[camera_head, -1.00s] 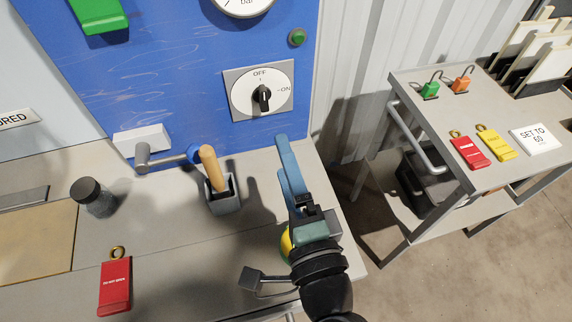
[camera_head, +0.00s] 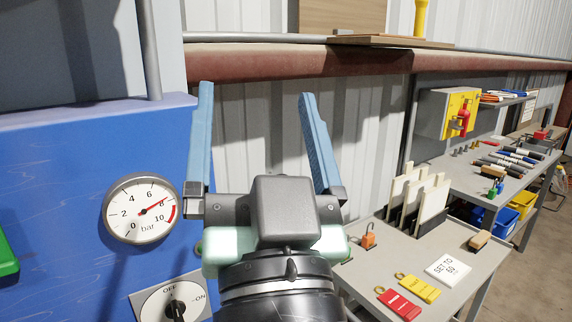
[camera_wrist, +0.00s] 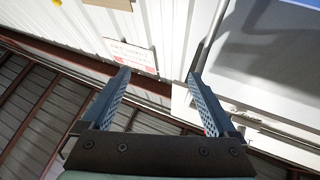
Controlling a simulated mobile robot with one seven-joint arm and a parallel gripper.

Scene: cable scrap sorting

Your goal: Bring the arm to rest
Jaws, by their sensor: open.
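My gripper (camera_head: 256,135) is raised in front of the blue panel's right edge and the corrugated wall. Its two blue fingers point up and stand wide apart with nothing between them. In the wrist view my gripper (camera_wrist: 160,85) is also open and empty, facing the white wall and the ceiling beams. The workbench below the panel, seen earlier, is out of view now.
The blue panel (camera_head: 60,190) carries a pressure gauge (camera_head: 140,208) and a rotary switch (camera_head: 172,305) at left. A grey cart (camera_head: 385,270) with red and yellow tags stands at right. A red-brown pipe (camera_head: 300,62) runs along the wall behind my gripper.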

